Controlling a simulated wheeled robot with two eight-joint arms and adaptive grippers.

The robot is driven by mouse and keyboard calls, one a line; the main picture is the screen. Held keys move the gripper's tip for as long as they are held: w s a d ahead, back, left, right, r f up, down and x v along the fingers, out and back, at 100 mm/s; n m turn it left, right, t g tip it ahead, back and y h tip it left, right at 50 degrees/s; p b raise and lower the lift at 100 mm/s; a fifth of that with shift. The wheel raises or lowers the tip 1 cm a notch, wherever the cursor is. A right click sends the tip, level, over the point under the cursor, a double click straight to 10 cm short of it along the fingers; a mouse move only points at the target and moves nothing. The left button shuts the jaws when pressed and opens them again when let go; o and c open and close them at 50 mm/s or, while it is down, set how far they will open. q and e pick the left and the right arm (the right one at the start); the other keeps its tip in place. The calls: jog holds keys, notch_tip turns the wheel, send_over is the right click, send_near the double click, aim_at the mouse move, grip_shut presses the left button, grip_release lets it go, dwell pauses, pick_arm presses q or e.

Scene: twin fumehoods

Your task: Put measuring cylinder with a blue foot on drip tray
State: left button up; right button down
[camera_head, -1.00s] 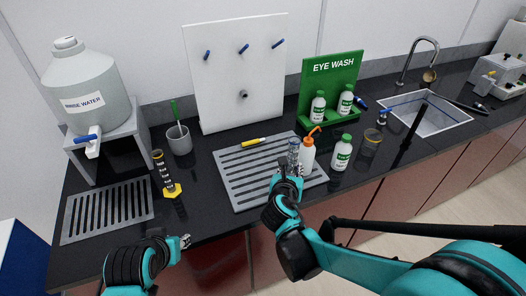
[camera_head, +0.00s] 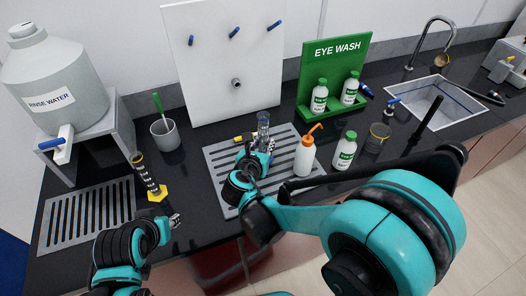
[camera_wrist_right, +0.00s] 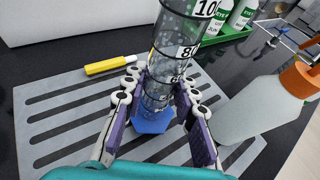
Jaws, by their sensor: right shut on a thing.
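The clear measuring cylinder (camera_head: 263,127) with dark markings stands about upright over the middle of the grey slotted tray (camera_head: 216,172). My right gripper (camera_head: 258,158) is shut around its lower part. In the right wrist view the cylinder (camera_wrist_right: 177,50) rises between the two fingers, with its blue foot (camera_wrist_right: 153,122) just below them over the slats. Whether the foot touches the tray is unclear. A second slotted tray (camera_head: 47,225) lies at the left. My left gripper (camera_head: 174,221) is near the counter's front edge, too small to read its jaws.
A yellow marker (camera_wrist_right: 105,66) lies on the tray beside the cylinder. A wash bottle with orange tip (camera_head: 304,158) stands close on the right. A yellow-footed black cylinder (camera_head: 149,178) stands left of the tray. Eye wash bottles (camera_head: 345,150) and a beaker (camera_head: 377,138) are farther right.

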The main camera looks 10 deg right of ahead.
pick_arm(q)
jog(key=shift+f+b, duration=0.4)
jog(key=shift+f, duration=0.3)
pick_arm(e)
notch_tip(320, 180, down, 2)
jog(key=shift+f, duration=0.25)
pick_arm(q)
jog(key=shift+r, duration=0.1)
pick_arm(e)
jog(key=shift+r, duration=0.1)
pick_arm(q)
jog(key=shift+f, duration=0.2)
pick_arm(e)
jog(key=shift+f, duration=0.2)
jog(key=c, duration=1.2)
grip_release()
pick_arm(q)
jog(key=shift+r, duration=0.1)
pick_arm(e)
jog(key=shift+r, duration=0.15)
